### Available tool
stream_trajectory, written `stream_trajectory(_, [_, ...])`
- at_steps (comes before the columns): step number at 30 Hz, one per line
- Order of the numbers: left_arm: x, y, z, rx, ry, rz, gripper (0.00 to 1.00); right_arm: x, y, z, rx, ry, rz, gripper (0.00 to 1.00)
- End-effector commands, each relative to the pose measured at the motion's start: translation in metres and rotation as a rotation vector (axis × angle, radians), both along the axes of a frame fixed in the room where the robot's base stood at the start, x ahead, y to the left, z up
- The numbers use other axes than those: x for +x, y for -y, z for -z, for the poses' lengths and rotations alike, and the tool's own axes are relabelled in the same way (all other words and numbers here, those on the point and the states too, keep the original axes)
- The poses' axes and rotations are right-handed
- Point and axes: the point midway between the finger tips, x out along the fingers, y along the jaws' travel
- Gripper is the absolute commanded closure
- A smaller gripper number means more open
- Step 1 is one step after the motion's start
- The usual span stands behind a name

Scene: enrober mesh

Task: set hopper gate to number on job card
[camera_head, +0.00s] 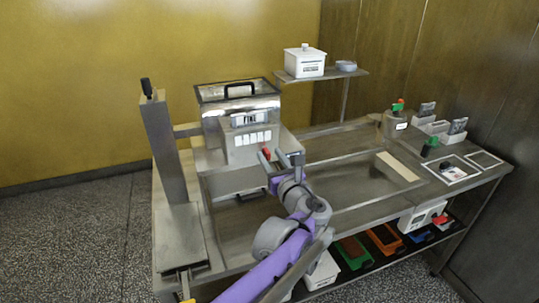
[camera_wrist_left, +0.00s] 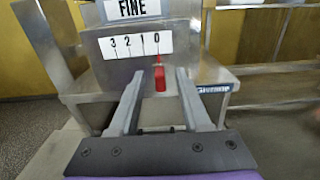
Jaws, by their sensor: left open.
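The steel hopper (camera_head: 240,115) stands at the back left of the bench, with a plate reading FINE (camera_wrist_left: 132,9) on its front. Below it is a white scale (camera_wrist_left: 136,42) marked 3, 2, 1, 0 from left to right. The red gate knob (camera_wrist_left: 160,78) sits under the 0, at the scale's right end; it also shows in the head view (camera_head: 266,154). My left gripper (camera_head: 283,158) is open in front of the hopper, its fingers on either side of the knob in the wrist view; contact is unclear. A card (camera_head: 456,174) lies at the bench's right, its print unreadable. My right gripper is out of view.
A steel post (camera_head: 165,150) stands left of the hopper. A raised shelf (camera_head: 345,75) behind holds a white lidded box (camera_head: 305,62). Small holders (camera_head: 434,127) stand at the back right. Coloured trays (camera_head: 385,238) sit on the lower shelf. The bench's middle is mostly clear.

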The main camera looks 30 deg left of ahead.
Motion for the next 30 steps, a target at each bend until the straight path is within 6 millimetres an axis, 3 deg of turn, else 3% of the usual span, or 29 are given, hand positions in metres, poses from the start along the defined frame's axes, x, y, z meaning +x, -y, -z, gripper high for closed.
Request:
stream_trajectory(4, [0.0079, -0.0097, -0.0001, 0.000, 0.000, -0.001, 0.53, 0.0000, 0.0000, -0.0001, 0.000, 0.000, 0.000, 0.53])
stream_trajectory(13, [0.0095, -0.0116, 0.0001, -0.001, 0.001, 0.000, 0.53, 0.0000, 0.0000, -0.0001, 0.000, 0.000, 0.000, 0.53])
stream_trajectory(14, [0.0095, -0.0116, 0.0001, -0.001, 0.001, 0.000, 0.54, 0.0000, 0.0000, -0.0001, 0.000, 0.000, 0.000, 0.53])
stream_trajectory(21, [0.0094, -0.0114, 0.0001, -0.001, 0.000, 0.000, 0.97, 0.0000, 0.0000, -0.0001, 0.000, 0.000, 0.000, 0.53])
stream_trajectory(30, [0.0093, -0.0114, 0.0002, -0.001, 0.000, 0.000, 1.00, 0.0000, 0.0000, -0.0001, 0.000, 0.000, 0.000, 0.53])
